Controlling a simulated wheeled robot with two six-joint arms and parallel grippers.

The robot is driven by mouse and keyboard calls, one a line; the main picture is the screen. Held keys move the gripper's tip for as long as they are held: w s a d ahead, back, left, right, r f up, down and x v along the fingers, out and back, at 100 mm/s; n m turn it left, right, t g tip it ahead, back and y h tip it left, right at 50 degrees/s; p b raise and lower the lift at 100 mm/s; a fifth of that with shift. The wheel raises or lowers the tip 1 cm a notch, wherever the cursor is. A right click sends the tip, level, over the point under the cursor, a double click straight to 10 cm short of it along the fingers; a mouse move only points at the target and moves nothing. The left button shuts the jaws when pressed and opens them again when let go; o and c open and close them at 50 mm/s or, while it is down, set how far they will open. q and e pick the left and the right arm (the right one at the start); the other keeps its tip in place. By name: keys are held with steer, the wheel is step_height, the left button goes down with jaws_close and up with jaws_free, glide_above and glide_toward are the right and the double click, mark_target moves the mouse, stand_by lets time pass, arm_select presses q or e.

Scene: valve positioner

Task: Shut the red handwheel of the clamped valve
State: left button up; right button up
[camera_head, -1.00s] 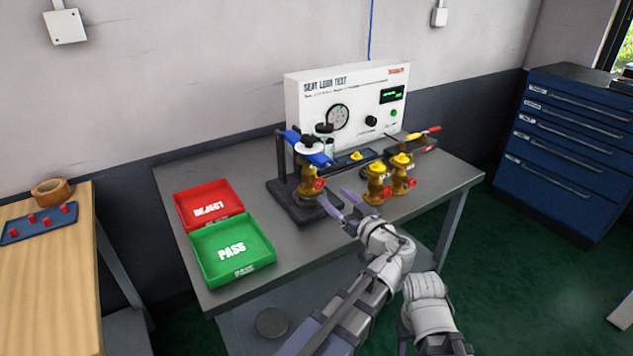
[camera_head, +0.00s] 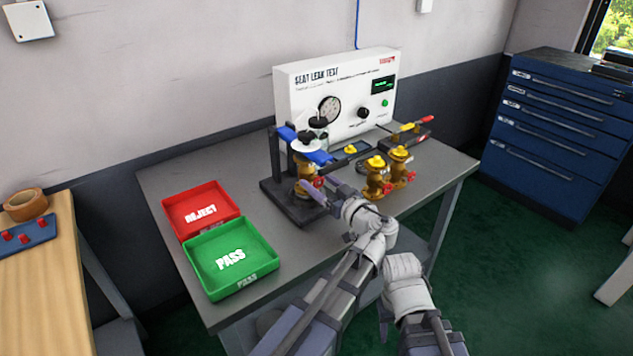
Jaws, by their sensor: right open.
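The clamped valve (camera_head: 304,169) is brass and stands upright in the dark clamp fixture (camera_head: 289,206) under a blue bar. Its small red handwheel (camera_head: 318,183) faces the front right and is partly covered by my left gripper. My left gripper (camera_head: 325,189) has its purple-grey fingers at the handwheel. Contact, and whether the fingers close on the wheel, is too small to tell. My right gripper (camera_head: 387,322) is low in front of the table, away from the valve and mostly hidden by its own arm; it is open.
Two loose brass valves with yellow tops (camera_head: 376,178) (camera_head: 399,166) stand just right of my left gripper. The white leak tester (camera_head: 345,100) is behind. A red REJECT tray (camera_head: 176,224) and a green PASS tray (camera_head: 262,273) lie left. Bare table lies between trays and fixture.

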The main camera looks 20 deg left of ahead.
arm_select(q)
jaws_close()
stand_by(0.3)
